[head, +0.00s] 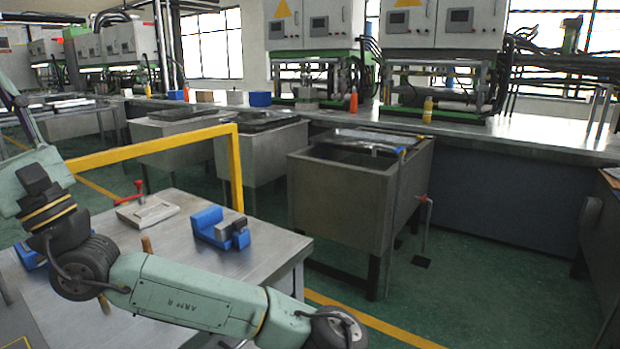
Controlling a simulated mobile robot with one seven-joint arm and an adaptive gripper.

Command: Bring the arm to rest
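My arm crosses the lower left of the head view. One pale green link rises at the left edge. Another runs above the table's near side toward the bottom edge, with dark joints between and at its end. My gripper is not in view, so its opening and anything it holds cannot be seen. The metal work table (283,247) lies behind and under the arm. I cannot tell whether the arm touches it.
A blue vise (212,228) and a flat metal mould (147,211) with a red handle sit on the table. A yellow rail (236,168) stands behind. A metal tank (335,195) is to the right. Green floor (470,265) is open at lower right.

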